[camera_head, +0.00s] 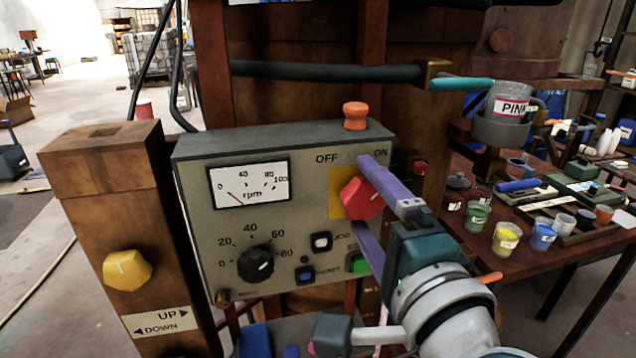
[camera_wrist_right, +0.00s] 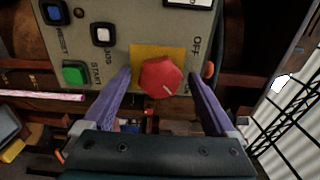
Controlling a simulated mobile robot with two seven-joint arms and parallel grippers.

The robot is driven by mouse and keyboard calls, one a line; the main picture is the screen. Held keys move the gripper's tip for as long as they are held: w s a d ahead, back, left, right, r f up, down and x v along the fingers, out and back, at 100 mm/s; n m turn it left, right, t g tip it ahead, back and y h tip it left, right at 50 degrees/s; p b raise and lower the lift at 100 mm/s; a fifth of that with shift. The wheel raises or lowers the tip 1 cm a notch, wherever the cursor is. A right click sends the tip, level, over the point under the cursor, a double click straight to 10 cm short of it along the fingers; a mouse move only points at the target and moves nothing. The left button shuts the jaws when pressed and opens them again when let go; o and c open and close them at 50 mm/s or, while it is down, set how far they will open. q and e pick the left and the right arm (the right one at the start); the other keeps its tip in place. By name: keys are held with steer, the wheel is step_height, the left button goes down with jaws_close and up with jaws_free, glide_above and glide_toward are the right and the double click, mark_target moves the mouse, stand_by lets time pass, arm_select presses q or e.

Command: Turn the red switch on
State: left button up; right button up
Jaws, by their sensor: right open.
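The red switch (camera_head: 361,199) is a faceted knob on a yellow plate (camera_head: 336,186) at the right of a grey control panel (camera_head: 210,150). OFF and ON are printed above it, OFF left and ON right. My right gripper (camera_head: 362,196) is open, with one purple finger above the knob and one below. In the wrist view the red knob (camera_wrist_right: 161,77) sits between the open fingers (camera_wrist_right: 160,76), with visible gaps on both sides. A short pale mark on the knob points to the lower right there. My left gripper is not in view.
The panel also has an rpm dial (camera_head: 249,184), a black knob (camera_head: 256,263), a blue button (camera_head: 305,275), a white button (camera_head: 321,241) and a green button (camera_head: 357,261). An orange knob (camera_head: 355,115) stands on top. A wooden post (camera_head: 115,200) stands left; a crowded table is right.

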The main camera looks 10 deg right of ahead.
steer(key=s+b, duration=0.1)
steer(key=s, duration=0.9)
steer(key=shift+d, duration=0.15)
